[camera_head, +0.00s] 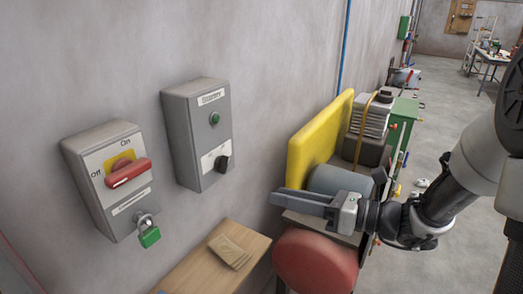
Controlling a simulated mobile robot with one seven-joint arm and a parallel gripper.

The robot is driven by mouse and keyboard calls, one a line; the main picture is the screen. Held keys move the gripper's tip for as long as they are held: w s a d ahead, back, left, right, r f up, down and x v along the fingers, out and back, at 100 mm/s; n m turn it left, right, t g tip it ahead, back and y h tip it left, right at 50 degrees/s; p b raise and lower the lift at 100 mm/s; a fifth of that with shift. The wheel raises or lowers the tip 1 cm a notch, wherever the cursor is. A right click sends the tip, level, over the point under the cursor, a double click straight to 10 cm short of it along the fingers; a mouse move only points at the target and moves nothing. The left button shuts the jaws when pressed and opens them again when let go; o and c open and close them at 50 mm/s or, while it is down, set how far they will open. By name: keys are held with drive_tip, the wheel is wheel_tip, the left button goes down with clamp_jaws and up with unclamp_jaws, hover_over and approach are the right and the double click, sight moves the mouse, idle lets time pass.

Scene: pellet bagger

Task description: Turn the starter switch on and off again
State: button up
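A grey box (197,133) with a label that seems to read "Starter" is fixed to the wall left of centre. A round green button or lamp (214,118) sits on its upper front. A small black switch knob (223,163) sits low on its front beside a white label; its exact setting is too small to read. My gripper (276,195) is to the right of the box and lower in the picture, apart from it. Its two grey fingers point left and look empty; the angle hides whether there is a gap between them.
Left of the starter box is another grey box (88,180) with a red handle (128,173), On and Off marks and a green padlock (149,236). A wooden surface (200,270) lies below. A machine with a yellow panel (310,145) and red round part (312,262) stands around my gripper.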

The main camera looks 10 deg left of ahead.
drive_tip(key=w+d+m+t, duration=0.1)
drive_tip(key=w+m+t, duration=0.1)
drive_tip(key=w+m, duration=0.1)
drive_tip(key=p, duration=0.1)
approach(227, 166)
drive_tip(key=x, duration=0.8)
drive_tip(key=shift+a+f, duration=0.1)
drive_tip(key=shift+a, duration=0.1)
clamp_jaws()
